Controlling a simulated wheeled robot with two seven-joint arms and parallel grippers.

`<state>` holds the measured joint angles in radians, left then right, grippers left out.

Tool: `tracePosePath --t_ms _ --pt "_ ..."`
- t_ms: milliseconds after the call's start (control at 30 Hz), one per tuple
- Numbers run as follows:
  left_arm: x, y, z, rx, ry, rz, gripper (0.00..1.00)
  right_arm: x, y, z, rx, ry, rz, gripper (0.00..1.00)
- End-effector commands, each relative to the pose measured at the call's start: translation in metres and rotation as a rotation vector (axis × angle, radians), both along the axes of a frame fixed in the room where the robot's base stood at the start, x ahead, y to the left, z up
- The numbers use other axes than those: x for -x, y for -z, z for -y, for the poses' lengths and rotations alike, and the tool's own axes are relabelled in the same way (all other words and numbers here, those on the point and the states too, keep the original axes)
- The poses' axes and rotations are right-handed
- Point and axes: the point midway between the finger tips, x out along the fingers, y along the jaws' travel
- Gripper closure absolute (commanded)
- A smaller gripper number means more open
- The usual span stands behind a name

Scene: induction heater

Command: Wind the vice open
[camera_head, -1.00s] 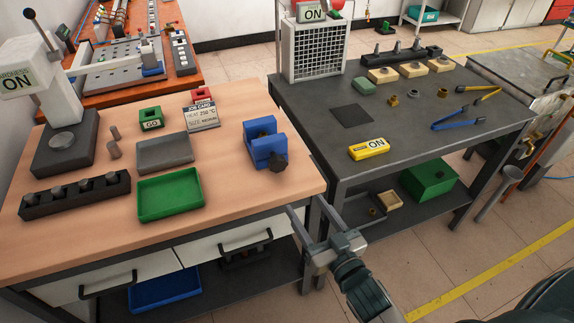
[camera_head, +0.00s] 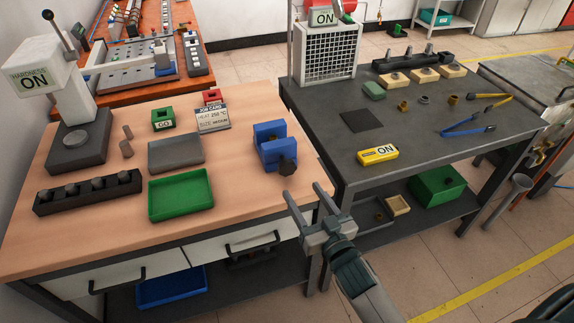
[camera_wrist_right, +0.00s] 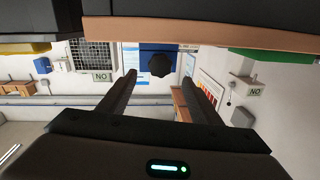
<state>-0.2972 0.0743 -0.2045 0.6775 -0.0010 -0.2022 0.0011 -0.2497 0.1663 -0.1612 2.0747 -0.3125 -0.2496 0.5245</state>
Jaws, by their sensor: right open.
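The blue vice (camera_head: 270,146) stands near the right edge of the wooden bench in the head view. Its dark knob (camera_head: 287,166) faces the bench's front right. My right gripper (camera_head: 303,192) is open and empty, in front of the bench edge, below and apart from the knob. In the right wrist view, the knob (camera_wrist_right: 161,65) shows dark against the blue vice (camera_wrist_right: 158,50), ahead of and between the open fingers (camera_wrist_right: 158,82). The space between the vice jaws is hard to make out. My left gripper is not in view.
The wooden bench (camera_head: 240,195) holds a green tray (camera_head: 181,196), a grey plate, a job card (camera_head: 212,119) and a hardness tester (camera_head: 70,110). A dark table (camera_head: 410,145) with a yellow ON box (camera_head: 378,155) stands close on the right.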

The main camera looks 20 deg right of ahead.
Motion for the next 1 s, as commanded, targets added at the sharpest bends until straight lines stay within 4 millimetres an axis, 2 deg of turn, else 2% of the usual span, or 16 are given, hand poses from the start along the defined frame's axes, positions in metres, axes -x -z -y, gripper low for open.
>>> tracePosePath --t_ms 167,267,400,600,800,1000 --pt "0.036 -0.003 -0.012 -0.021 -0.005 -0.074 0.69 -0.033 -0.003 -0.004 -0.001 -0.001 0.002 0.42" --pt "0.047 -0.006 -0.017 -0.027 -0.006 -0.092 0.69 -0.051 -0.003 -0.007 0.000 -0.001 0.001 0.42" --pt "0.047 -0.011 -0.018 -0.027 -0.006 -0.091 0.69 -0.075 -0.002 -0.009 -0.001 0.000 0.000 0.42" --pt "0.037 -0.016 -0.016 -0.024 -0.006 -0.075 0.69 -0.100 -0.002 -0.013 -0.001 0.000 0.001 0.42" --pt "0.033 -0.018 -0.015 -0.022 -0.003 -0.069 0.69 -0.111 0.000 -0.014 -0.001 0.000 0.000 0.42" --pt "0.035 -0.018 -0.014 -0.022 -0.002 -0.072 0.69 -0.111 0.000 -0.014 -0.001 0.000 0.000 0.42"
